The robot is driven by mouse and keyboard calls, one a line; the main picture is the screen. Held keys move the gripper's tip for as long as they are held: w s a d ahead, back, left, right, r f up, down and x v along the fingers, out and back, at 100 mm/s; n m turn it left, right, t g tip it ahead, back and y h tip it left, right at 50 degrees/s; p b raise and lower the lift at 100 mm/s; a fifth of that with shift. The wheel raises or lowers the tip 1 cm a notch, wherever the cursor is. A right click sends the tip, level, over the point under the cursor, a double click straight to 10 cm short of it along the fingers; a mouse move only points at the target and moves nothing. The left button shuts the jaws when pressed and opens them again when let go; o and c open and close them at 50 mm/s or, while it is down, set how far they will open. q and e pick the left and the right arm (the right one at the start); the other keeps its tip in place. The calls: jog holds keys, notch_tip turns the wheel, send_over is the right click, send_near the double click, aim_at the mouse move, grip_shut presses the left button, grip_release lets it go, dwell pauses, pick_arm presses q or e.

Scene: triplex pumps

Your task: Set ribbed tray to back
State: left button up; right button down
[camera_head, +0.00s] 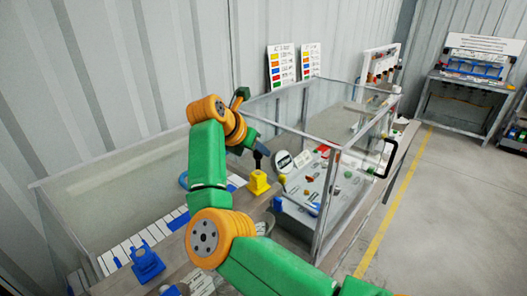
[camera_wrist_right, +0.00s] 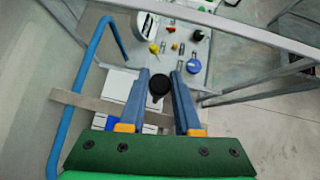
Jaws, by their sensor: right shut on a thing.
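A white ribbed strip (camera_head: 150,236) with blue parts lies along the left bench; it may be the ribbed tray, but I cannot tell for sure. White slatted pieces (camera_wrist_right: 118,86) show left of the fingers in the wrist view. My right gripper (camera_head: 262,148) is above a yellow block (camera_head: 258,183) with a black knob (camera_head: 257,156). In the right wrist view, the fingers of my right gripper (camera_wrist_right: 163,88) stand on both sides of the round black knob (camera_wrist_right: 159,85). What is below the knob is hidden there. My left gripper is not in view.
A clear-walled frame (camera_head: 333,195) surrounds a grey panel (camera_head: 325,190) with small coloured parts. A blue bracket (camera_head: 147,263) stands on the near bench. A bent blue tube (camera_wrist_right: 78,80) is left of the gripper. Open floor (camera_head: 440,200) lies to the right.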

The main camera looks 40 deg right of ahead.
jog(key=w, duration=0.3)
jog(key=shift+r, duration=0.3)
jog(key=c, duration=0.8)
grip_release()
jog(key=shift+w, duration=0.1)
jog(key=shift+o, duration=1)
jog(key=shift+w+a+f, duration=0.1)
jog(key=shift+w+f, duration=0.1)
jog(key=shift+a, duration=0.1)
jog(key=v, duration=0.7)
jog(key=shift+b, duration=0.45)
